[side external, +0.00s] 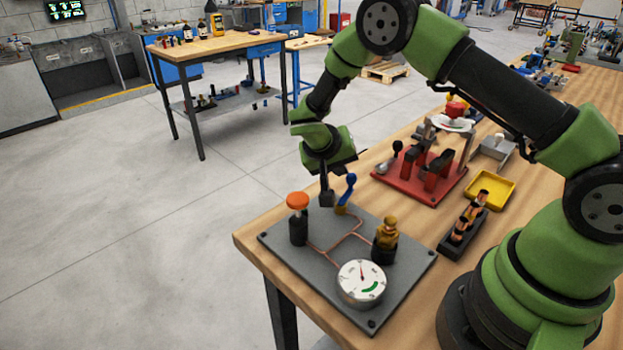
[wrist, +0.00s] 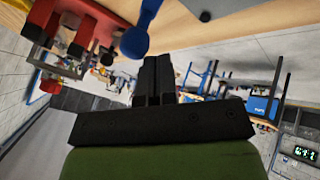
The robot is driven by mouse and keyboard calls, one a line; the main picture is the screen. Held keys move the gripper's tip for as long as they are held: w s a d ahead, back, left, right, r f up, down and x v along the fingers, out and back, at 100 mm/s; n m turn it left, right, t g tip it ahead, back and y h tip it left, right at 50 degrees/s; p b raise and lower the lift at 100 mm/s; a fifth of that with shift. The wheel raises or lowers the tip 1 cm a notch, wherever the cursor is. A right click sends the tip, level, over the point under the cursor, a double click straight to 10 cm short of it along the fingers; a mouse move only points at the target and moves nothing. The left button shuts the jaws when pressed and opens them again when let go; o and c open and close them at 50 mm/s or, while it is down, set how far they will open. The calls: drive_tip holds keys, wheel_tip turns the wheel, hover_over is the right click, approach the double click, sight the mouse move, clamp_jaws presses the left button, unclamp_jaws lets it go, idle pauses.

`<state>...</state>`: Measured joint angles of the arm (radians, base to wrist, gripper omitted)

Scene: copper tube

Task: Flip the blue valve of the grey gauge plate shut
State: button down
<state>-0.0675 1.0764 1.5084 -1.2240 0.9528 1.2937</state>
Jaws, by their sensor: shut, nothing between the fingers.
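The grey gauge plate (side external: 300,262) lies near the table's front corner in the side external view. It carries a round white gauge (side external: 361,281), an orange-topped knob (side external: 297,215), a brass fitting (side external: 386,238) and copper tubing. The blue valve lever (side external: 348,188) stands up, slightly tilted, at the plate's back edge. Its round blue end also shows in the wrist view (wrist: 134,43). My gripper (side external: 326,196) is shut and empty, pointing down just left of the lever. In the wrist view the closed black fingers (wrist: 158,72) are close to the blue lever; whether they touch cannot be told.
A red fixture plate (side external: 413,192) with black blocks stands behind the gauge plate. A yellow tray (side external: 489,190) and a dark rack of copper pieces (side external: 464,229) lie to the right. Left of the table is open floor.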

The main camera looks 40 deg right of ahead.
drive_tip(key=shift+a, duration=0.1)
drive_tip(key=shift+s+a, duration=0.45)
drive_tip(key=shift+a, duration=0.1)
drive_tip(key=v, duration=1)
